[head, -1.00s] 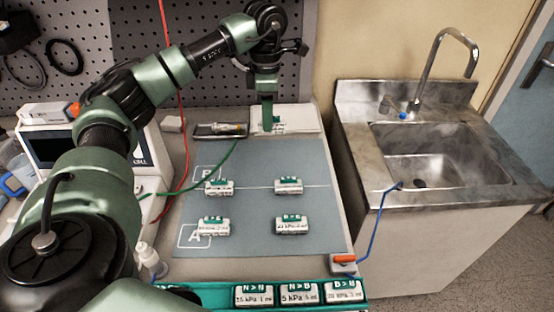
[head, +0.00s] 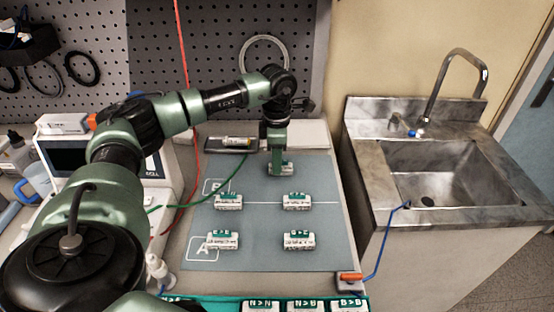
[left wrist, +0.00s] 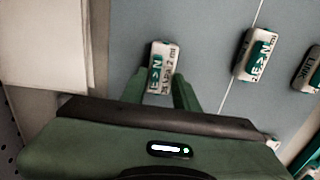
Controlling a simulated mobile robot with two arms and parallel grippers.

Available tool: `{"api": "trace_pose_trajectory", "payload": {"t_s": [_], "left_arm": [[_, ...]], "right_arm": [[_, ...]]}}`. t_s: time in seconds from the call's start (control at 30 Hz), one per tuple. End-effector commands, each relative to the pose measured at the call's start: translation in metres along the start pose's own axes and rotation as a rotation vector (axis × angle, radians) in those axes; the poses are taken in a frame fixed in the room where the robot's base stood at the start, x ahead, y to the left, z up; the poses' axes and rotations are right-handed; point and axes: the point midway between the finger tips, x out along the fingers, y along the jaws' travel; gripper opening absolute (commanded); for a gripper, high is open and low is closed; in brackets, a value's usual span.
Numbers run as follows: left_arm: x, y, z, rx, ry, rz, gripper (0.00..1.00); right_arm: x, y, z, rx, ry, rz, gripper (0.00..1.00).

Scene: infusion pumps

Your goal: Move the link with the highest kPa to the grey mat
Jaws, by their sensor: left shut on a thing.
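My left gripper (head: 279,163) is shut on a white link with a green tag (head: 288,170) at the back of the blue-grey mat (head: 265,222). The held link also shows between the fingers in the left wrist view (left wrist: 163,55), over the mat; I cannot tell whether it touches it. Other links lie on the mat: back left (head: 228,203), back right (head: 297,202), front left (head: 222,241) and front right (head: 299,241). Their kPa print is too small to read surely. My right gripper is out of view.
A teal rack (head: 225,306) along the front edge holds more links, partly cut off. A pale pad (head: 308,134) and a dark tray (head: 231,144) lie behind the mat. A monitor (head: 60,150) stands left, with red and green tubes beside it. A sink (head: 450,170) is at right.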

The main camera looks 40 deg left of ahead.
Motion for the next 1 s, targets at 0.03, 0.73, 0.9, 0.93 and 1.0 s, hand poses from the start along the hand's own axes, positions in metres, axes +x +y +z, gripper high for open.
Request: {"api": "trace_pose_trajectory", "payload": {"t_s": [0.03,0.73,0.9,0.93,1.0], "left_arm": [[0.003,0.0,0.0,0.0,0.0,0.0,0.0],[-0.038,0.001,0.001,0.0,-0.004,0.004,0.52],[-0.076,0.001,0.001,0.0,-0.005,0.004,0.52],[-0.082,0.001,0.001,0.0,-0.004,0.003,0.52],[-0.094,0.001,0.001,0.0,-0.003,0.002,0.52]], "right_arm": [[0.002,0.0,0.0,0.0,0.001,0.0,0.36],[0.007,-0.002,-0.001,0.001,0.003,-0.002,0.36],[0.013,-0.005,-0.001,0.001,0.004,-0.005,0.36],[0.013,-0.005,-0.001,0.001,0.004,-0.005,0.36],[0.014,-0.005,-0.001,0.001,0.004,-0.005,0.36]]}}
